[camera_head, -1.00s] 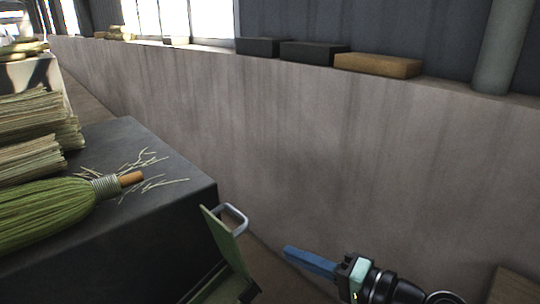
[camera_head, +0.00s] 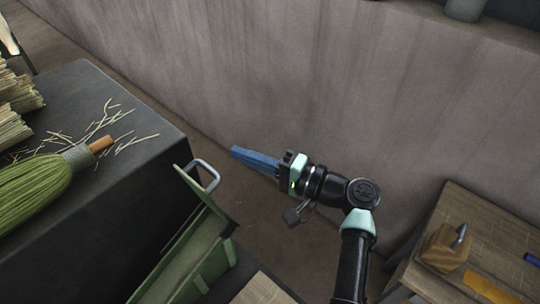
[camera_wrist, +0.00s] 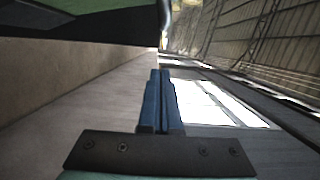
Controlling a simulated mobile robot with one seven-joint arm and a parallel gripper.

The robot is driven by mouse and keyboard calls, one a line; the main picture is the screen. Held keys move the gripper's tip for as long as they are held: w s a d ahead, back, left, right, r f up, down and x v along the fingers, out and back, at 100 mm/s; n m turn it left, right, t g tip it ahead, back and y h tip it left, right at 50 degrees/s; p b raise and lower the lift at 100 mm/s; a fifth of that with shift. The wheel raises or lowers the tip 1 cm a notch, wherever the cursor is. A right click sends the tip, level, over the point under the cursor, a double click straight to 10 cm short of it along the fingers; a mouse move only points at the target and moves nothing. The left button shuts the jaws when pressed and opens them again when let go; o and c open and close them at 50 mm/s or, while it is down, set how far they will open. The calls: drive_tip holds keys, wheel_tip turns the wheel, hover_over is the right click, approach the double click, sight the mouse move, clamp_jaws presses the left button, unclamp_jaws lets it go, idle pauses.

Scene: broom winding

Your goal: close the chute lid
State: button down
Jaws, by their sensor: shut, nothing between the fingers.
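The chute lid (camera_head: 197,190) is a narrow green panel with a pale grey loop handle (camera_head: 208,178). It stands raised and tilted at the upper end of the green chute (camera_head: 200,250), beside the dark table. My gripper (camera_head: 235,152) has blue fingers, shut and empty. In the head view the fingertips are above and right of the handle, pointing left, with a visible gap. In the wrist view the fingers (camera_wrist: 160,74) are together. A pale curved piece (camera_wrist: 165,14), probably the handle, shows at the top, beside a dark and green surface.
The dark table (camera_head: 150,165) holds a green broom (camera_head: 40,190), straw bundles (camera_head: 15,100) and loose straws. A concrete wall (camera_head: 300,70) runs behind my gripper. A wooden table (camera_head: 485,235) with a wooden block (camera_head: 440,248) stands at right. Bare floor lies between.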

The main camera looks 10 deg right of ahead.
sight(203, 196)
drive_tip(key=a, duration=0.1)
drive_tip(key=s+a+p, duration=0.2)
drive_tip(key=shift+a, duration=0.35)
